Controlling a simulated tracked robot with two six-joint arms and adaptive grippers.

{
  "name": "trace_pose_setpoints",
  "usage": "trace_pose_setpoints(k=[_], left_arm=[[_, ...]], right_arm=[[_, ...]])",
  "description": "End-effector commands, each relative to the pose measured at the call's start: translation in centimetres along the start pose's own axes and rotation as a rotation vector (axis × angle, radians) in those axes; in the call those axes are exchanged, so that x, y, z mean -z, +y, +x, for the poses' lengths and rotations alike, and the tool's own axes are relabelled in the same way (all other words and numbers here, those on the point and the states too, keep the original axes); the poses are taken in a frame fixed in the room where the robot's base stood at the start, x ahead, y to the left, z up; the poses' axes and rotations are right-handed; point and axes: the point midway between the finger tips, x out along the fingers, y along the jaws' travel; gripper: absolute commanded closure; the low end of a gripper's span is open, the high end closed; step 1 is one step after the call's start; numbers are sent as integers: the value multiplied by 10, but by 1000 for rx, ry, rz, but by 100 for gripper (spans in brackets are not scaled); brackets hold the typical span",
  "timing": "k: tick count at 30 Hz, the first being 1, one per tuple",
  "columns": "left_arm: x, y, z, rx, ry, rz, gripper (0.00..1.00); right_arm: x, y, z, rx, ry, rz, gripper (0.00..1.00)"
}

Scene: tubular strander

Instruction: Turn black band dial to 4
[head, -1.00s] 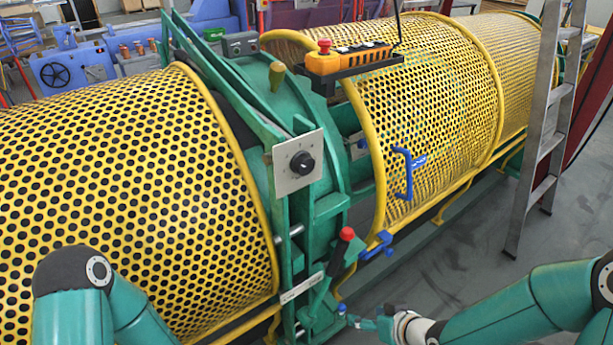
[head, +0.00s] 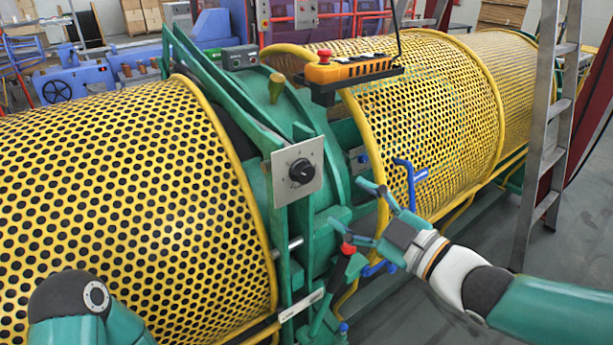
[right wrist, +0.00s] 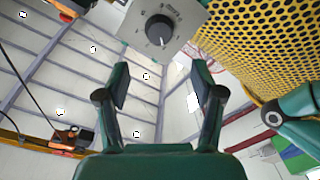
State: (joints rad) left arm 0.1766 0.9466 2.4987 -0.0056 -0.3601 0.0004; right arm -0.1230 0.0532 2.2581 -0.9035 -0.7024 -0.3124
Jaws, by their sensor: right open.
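The black dial (head: 302,171) sits on a grey square plate (head: 284,188) fixed to the green frame of the machine. In the right wrist view the dial (right wrist: 159,30) is at the top, with a pale pointer line and scale marks around it too small to read. My right gripper (head: 348,203) is open and empty, to the right of the dial and a little below it, with its fingers pointing toward the plate. In the right wrist view its fingertips (right wrist: 162,80) are apart, below the dial and not touching it. My left gripper is out of view.
A red-tipped lever (head: 347,249) stands just below my right gripper's fingers. A blue handle (head: 410,180) is on the yellow mesh guard (head: 440,120) behind it. An orange control box (head: 350,70) hangs above. A ladder (head: 545,130) stands at the right.

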Motion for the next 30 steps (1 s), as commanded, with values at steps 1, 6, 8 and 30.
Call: trace_pose_setpoints(k=[1,6,8,30], left_arm=[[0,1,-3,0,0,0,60],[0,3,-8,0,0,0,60],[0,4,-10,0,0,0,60],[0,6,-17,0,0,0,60]], right_arm=[[1,0,13,4,2,1,33],[1,0,50,4,-1,2,33],[1,0,62,4,-1,2,33],[-1,0,108,-1,-2,1,40]])
